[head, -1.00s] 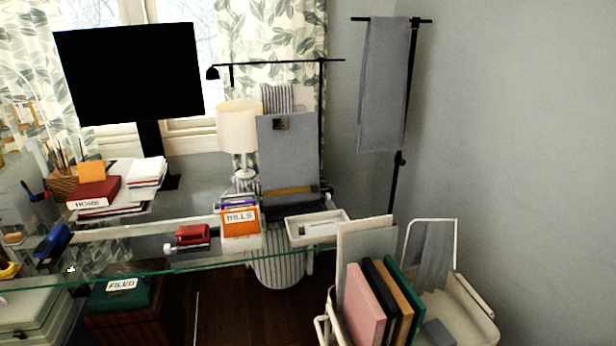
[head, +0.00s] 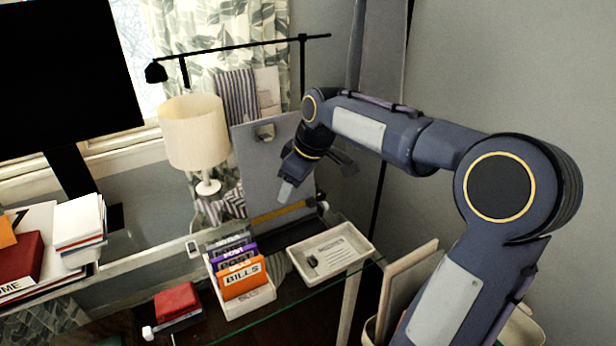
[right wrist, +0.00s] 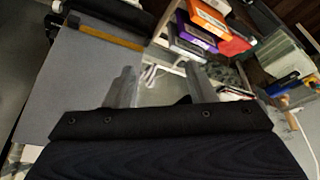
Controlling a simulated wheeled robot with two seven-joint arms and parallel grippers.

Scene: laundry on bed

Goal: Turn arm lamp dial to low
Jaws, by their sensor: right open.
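The black arm lamp (head: 240,48) stands behind the desk by the curtain. My right gripper (head: 312,178) is below and right of the lamp arm, in front of the grey panel (head: 252,165), apart from the lamp. In the right wrist view its two fingers (right wrist: 161,85) are spread with nothing held between them. My left gripper is not in view.
A cream-shaded table lamp (head: 194,132) stands left of the panel. A file holder (head: 248,304) with an orange BILLS folder, a white tray (head: 350,240) and a red object (head: 177,300) are on the glass desk. A black monitor (head: 65,75) is at left.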

